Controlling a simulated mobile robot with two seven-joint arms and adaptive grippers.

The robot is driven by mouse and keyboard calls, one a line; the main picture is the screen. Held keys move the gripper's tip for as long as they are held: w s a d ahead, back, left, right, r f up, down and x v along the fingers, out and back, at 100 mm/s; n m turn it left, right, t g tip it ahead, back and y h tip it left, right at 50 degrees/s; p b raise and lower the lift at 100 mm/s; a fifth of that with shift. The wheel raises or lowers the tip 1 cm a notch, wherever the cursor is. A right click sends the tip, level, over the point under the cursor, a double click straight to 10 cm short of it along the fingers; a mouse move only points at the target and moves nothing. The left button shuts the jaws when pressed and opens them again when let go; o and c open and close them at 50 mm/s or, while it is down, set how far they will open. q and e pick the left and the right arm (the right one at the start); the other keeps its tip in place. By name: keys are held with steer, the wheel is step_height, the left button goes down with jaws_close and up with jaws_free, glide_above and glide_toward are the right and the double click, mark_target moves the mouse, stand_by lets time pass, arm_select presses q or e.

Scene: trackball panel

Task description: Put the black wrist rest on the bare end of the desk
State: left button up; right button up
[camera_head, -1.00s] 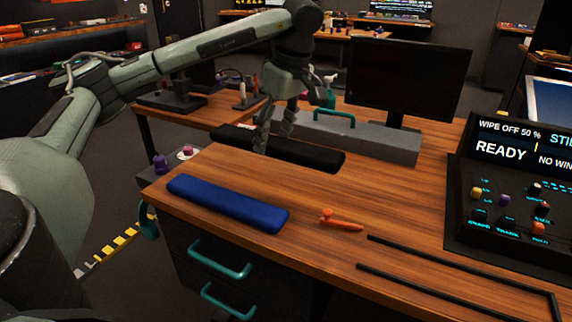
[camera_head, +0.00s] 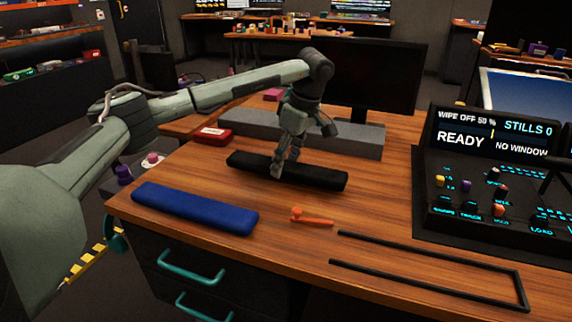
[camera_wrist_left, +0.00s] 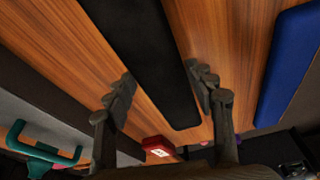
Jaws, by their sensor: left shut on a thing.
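The black wrist rest (camera_head: 318,178) is a long dark padded bar, lying level over the desk (camera_head: 375,205) in front of a grey block. It also shows in the wrist view (camera_wrist_left: 150,50). My left gripper (camera_head: 279,172) points down and is shut on the black wrist rest left of its middle, one finger on each long side in the wrist view (camera_wrist_left: 162,95). I cannot tell whether the bar touches the wood. A blue wrist rest (camera_head: 194,208) lies on the desk's front left part. My right gripper is not in view.
The grey block (camera_head: 350,137) and a monitor (camera_head: 375,75) stand behind. A red box (camera_head: 212,135) is at the back left. An orange tool (camera_head: 311,217) and a thin black frame (camera_head: 425,252) lie in front. A control panel (camera_head: 490,205) fills the right.

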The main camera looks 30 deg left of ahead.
arm_select(q)
steer(key=shift+f, duration=0.75)
steer(key=shift+f, duration=0.1)
steer(key=shift+c, duration=0.2)
steer(key=o, duration=1.3)
